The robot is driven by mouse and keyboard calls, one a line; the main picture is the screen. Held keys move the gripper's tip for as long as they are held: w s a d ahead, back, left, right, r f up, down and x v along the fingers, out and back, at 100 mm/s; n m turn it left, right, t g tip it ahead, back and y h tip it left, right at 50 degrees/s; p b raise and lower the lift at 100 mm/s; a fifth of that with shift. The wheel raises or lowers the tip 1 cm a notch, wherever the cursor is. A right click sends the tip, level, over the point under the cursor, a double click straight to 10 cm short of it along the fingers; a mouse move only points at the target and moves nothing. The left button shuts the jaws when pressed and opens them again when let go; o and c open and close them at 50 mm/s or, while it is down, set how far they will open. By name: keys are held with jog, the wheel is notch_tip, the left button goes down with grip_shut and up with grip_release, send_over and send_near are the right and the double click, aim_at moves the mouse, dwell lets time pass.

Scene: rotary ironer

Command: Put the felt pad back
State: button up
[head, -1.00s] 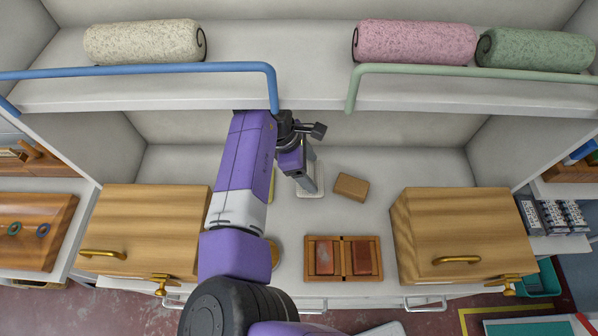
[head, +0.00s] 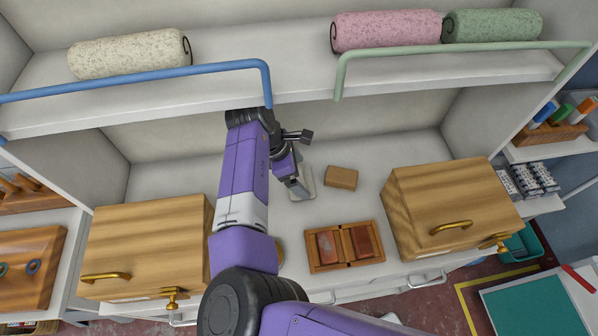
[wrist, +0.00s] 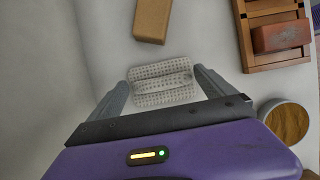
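I cannot tell for certain which thing is the felt pad. A tan block (head: 341,177) lies on the white worktop; it also shows in the wrist view (wrist: 151,18). A wooden tray (head: 314,265) with two compartments holds two reddish blocks, the left (head: 328,245) and the right (head: 362,240). My gripper (wrist: 163,77) points down, its fingers spread apart. A pale perforated piece (wrist: 162,82) shows between the fingertips; I cannot tell whether they touch it. In the head view a pale plate (head: 303,191) lies under my gripper, partly hidden by it.
Wooden boxes with brass handles stand left (head: 145,245) and right (head: 450,205). A shelf with rolled towels (head: 385,30) and blue (head: 200,69) and green rails (head: 470,50) overhangs the back. A round tan-topped dish (wrist: 288,122) sits near the tray.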

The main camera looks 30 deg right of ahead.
aim_at(301, 176)
jog(key=shift+r, duration=0.1)
jog(key=b+v, duration=0.1)
jog(key=v, duration=0.2)
jog(key=w+a+b, duration=0.1)
jog(key=a, duration=0.2)
jog(key=w+a+b, duration=0.1)
jog(key=a, duration=0.3)
jog(key=w+a+b, duration=0.1)
jog(key=a, duration=0.3)
jog(key=shift+w+a+b, duration=0.25)
jog(key=shift+b, duration=0.1)
